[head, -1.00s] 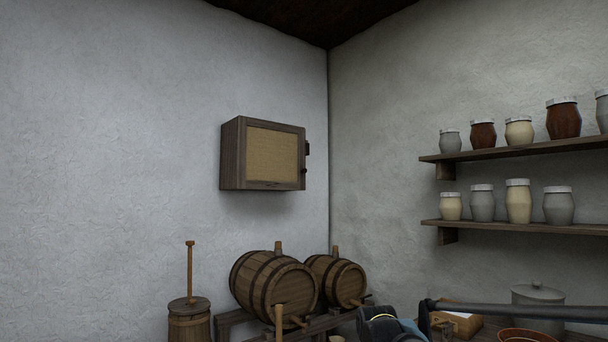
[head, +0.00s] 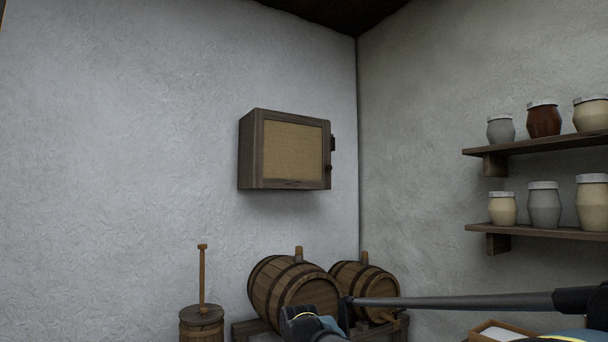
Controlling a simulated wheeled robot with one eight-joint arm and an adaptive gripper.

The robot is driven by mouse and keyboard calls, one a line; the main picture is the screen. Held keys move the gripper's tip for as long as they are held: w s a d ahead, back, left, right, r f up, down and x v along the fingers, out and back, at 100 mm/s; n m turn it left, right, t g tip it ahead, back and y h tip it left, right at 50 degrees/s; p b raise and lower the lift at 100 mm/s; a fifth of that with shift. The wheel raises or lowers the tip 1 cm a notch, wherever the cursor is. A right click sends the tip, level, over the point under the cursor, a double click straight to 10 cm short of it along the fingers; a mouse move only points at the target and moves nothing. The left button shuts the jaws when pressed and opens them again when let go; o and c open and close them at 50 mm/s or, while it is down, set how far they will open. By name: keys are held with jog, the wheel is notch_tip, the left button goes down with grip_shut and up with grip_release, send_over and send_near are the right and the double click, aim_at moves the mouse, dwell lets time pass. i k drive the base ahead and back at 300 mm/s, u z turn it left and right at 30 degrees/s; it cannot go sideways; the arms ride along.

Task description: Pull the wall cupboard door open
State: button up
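The wall cupboard (head: 250,150) hangs on the left wall near the room corner. Its door (head: 293,151) has a dark wooden frame and a tan woven panel, and looks shut. A small dark knob (head: 328,168) sits on the door's right edge, with a dark latch-like piece (head: 333,143) above it. My arm reaches in from the lower right, well below the cupboard and apart from it. Its dark end shows at the bottom of the view, in front of the barrels. My gripper's fingertips cannot be made out there.
Two wooden barrels (head: 291,287) lie on a rack below the cupboard. A churn (head: 202,322) with an upright stick stands to their left. Shelves with several jars (head: 544,205) are on the right wall. The wall around the cupboard is clear.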

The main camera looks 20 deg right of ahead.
aim_at(291, 151)
jog(key=z, duration=0.2)
jog(key=i, duration=0.95)
jog(key=z, duration=0.5)
